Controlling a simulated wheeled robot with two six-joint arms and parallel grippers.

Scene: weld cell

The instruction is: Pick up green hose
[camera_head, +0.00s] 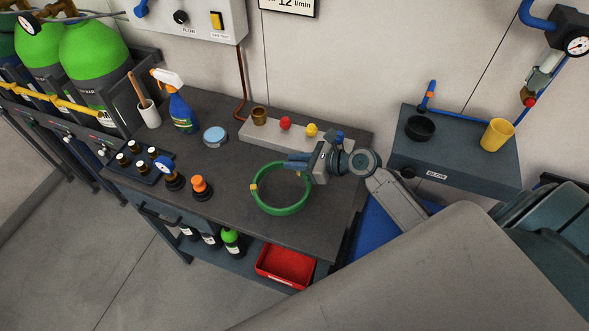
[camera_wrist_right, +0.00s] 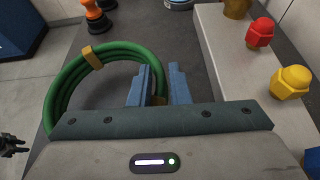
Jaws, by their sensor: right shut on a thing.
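The green hose (camera_head: 281,210) is a coiled ring with tan bands, over the right part of the dark workbench top (camera_head: 237,218). My right gripper (camera_head: 290,161) reaches in from the right and is shut on the far side of the coil. In the right wrist view the green hose (camera_wrist_right: 60,88) shows left of the blue fingers, and its banded part sits between the fingertips of my right gripper (camera_wrist_right: 160,82). I cannot tell whether the coil still touches the bench.
A grey block (camera_head: 297,134) with brass, red and yellow caps lies just behind the hose. An orange-topped part (camera_head: 200,187) and a blue tin (camera_head: 215,136) stand to the left. A red tray (camera_head: 285,265) is on the shelf below. A side table (camera_head: 455,170) stands right.

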